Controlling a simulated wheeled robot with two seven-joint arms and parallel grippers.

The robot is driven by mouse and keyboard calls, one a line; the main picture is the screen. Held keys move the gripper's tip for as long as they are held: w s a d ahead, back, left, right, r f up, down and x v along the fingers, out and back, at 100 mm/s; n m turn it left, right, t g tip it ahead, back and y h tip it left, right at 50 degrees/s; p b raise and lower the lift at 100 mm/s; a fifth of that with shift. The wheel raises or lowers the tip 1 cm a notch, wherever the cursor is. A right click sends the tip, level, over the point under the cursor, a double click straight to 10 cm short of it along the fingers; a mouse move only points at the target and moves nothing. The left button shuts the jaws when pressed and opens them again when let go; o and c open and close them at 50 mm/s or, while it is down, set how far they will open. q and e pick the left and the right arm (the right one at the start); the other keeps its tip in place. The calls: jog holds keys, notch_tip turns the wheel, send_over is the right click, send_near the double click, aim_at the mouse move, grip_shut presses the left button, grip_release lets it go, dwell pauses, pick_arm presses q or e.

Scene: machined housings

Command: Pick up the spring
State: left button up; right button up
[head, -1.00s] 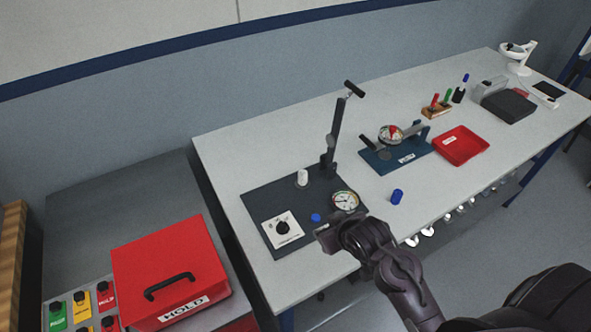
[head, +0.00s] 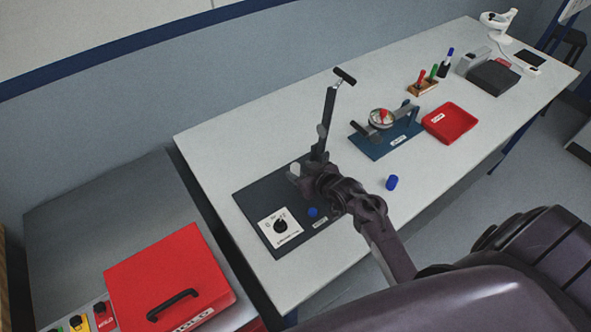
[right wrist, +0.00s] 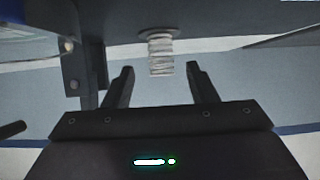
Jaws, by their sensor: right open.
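The spring (right wrist: 160,55) is a pale, ribbed cylinder in the right wrist view, attached to the dark base plate, which shows at the top of that picture. My right gripper (right wrist: 161,76) is open, with one finger on each side of the spring's free end and a gap on both sides. In the head view my right gripper (head: 298,172) is over the dark fixture plate (head: 250,200), at the foot of its lever post (head: 327,120), and largely hides the spring there. My left gripper is not in view.
A dial knob (head: 281,226) and a blue button (head: 313,212) are on the plate. A blue cylinder (head: 392,182), a blue gauge fixture (head: 378,146) and a red tray (head: 463,118) stand to the right. A red box (head: 170,280) is at lower left.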

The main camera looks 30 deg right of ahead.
aim_at(298, 170)
jog(key=x, duration=0.2)
jog(key=shift+w+a+f, duration=0.1)
jog(key=shift+w+f, duration=0.05)
jog(key=shift+w, duration=0.25)
jog(key=shift+w+f, duration=0.25)
jog(key=shift+w, duration=0.05)
jog(key=c, duration=1)
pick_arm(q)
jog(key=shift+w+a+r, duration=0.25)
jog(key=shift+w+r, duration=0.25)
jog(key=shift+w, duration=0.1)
pick_arm(e)
grip_shut()
